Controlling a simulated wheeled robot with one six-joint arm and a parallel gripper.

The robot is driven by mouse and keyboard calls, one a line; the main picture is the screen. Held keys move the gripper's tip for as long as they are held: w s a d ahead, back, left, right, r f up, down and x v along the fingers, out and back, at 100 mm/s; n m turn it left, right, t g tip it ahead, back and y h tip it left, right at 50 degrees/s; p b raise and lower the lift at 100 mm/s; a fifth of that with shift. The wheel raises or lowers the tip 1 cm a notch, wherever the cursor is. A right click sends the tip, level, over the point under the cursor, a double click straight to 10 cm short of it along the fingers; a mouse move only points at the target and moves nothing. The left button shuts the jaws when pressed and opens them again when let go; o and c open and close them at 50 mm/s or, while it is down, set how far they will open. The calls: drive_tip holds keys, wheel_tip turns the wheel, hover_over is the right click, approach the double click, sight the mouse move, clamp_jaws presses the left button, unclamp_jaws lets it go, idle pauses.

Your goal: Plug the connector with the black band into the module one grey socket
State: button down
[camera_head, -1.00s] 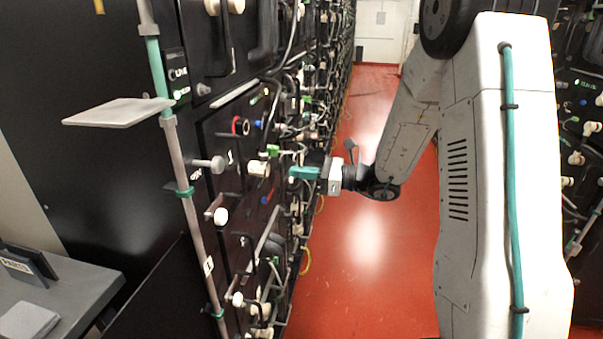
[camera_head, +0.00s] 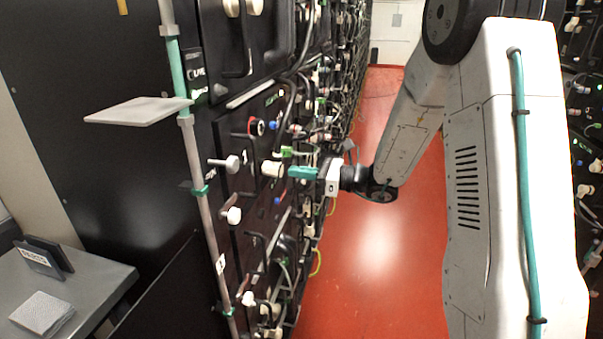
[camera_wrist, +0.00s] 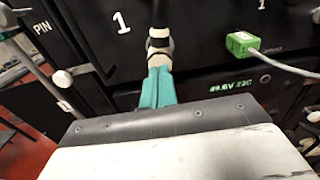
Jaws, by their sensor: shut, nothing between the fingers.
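My gripper (camera_head: 303,172) has teal fingers, shut and empty, pointing left at the rack face in the head view. In the wrist view its fingers (camera_wrist: 158,86) point at a cream connector with a black band (camera_wrist: 159,45), just beyond the fingertips. Whether they touch it cannot be told. A dark cable rises from that connector. A cream piece (camera_head: 271,169) shows just left of the fingertips in the head view; I cannot tell if it is the same connector. A white "1" (camera_wrist: 121,22) marks the black panel left of the connector. I cannot make out the grey socket.
A green connector (camera_wrist: 242,42) with a white cable sits right of my fingers. A pale pole (camera_head: 205,215) with a small shelf (camera_head: 139,111) stands before the rack. A grey table (camera_head: 95,270) is at lower left. The red aisle floor (camera_head: 375,255) is clear.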

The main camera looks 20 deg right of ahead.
drive_tip(key=shift+x, duration=0.95)
drive_tip(key=shift+v, duration=2.4)
